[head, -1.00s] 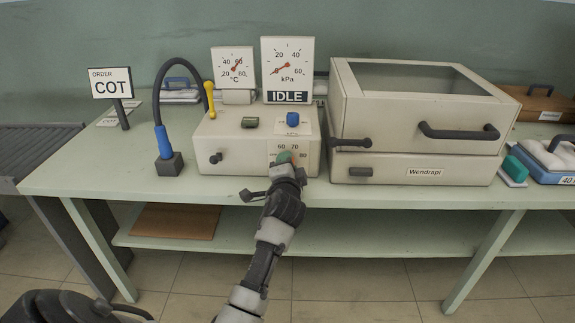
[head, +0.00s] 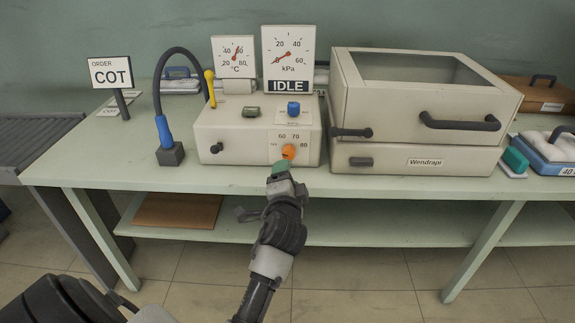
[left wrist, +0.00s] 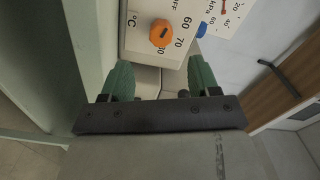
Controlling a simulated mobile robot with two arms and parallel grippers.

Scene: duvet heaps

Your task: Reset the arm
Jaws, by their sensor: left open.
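My left gripper (head: 280,170) is just in front of and below the orange knob (head: 288,152) on the front of the cream control box (head: 225,145), apart from it. In the left wrist view, its two green fingers (left wrist: 161,80) are spread with nothing between them. The orange knob (left wrist: 162,33) lies ahead of them, beside the markings 60 and 70; its exact setting is hard to read. The forearm reaches up from the bottom of the head view. My right gripper is not in view.
The cream Wendrapi press (head: 420,160) stands right of the control box. Two gauges and an IDLE sign (head: 288,86) rise behind the box. A blue-handled hose (head: 163,130) and an ORDER COT sign (head: 110,72) are at left. The pale green table's front edge (head: 400,190) is clear.

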